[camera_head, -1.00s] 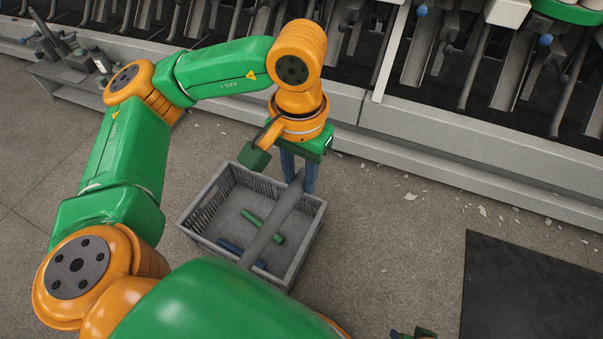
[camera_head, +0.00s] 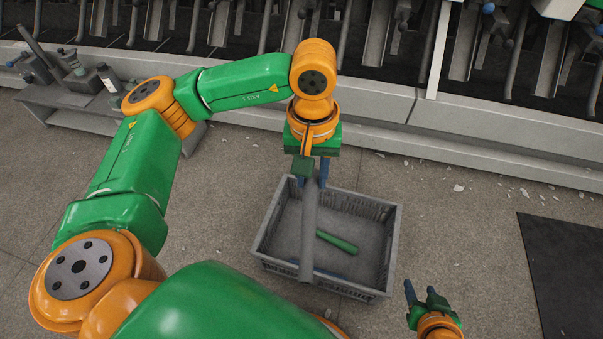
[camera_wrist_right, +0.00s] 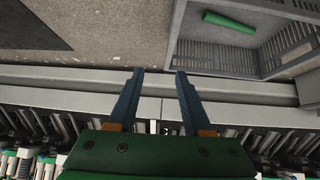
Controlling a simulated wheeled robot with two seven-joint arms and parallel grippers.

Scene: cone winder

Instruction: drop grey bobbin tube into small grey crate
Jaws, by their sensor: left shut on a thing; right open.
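My left gripper (camera_head: 311,180) is shut on the long grey bobbin tube (camera_head: 308,235). The tube spans the left part of the small grey crate (camera_head: 394,240), from the back rim to the front rim in the picture. It appears held above the crate; the exact height is hard to tell. The crate stands on the floor, and its corner also shows in the right wrist view (camera_wrist_right: 215,58). My right gripper (camera_head: 421,292) is open and empty, to the right of the crate's front; its fingers show in the right wrist view (camera_wrist_right: 158,74).
A green tube (camera_head: 337,242) lies in the crate, and a blue one (camera_head: 325,273) shows partly by its front wall. The winder machine (camera_head: 480,125) runs along the back. A low bench with bottles (camera_head: 85,110) stands back left. A dark mat (camera_head: 565,260) lies right.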

